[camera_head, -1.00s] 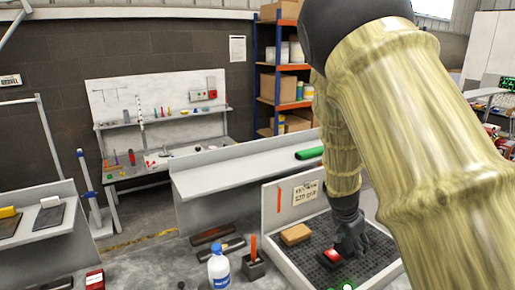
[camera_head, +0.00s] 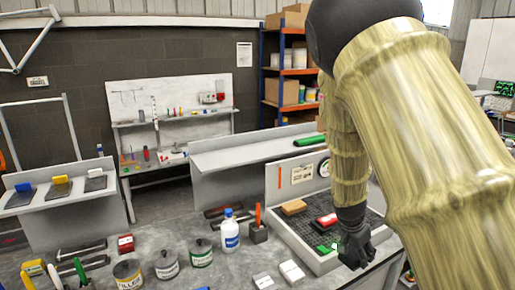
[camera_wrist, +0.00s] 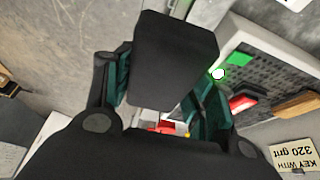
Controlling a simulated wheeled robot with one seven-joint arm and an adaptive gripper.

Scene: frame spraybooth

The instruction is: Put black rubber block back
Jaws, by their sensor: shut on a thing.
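My gripper (camera_head: 355,250) hangs at the front right edge of the grey tray (camera_head: 277,240) in the head view. In the wrist view the black rubber block (camera_wrist: 172,58) sits between the green-lined fingers of my gripper (camera_wrist: 163,88), which is shut on it. The block appears clear of the tray surface. In the head view I cannot make the block out from the dark gripper.
The tray's dark perforated floor bears a tan block (camera_head: 294,207), a red block (camera_head: 326,220) and a small green piece (camera_head: 322,249). A white bottle (camera_head: 230,232) and several tins stand left. White blocks (camera_head: 291,272) lie in front of the tray.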

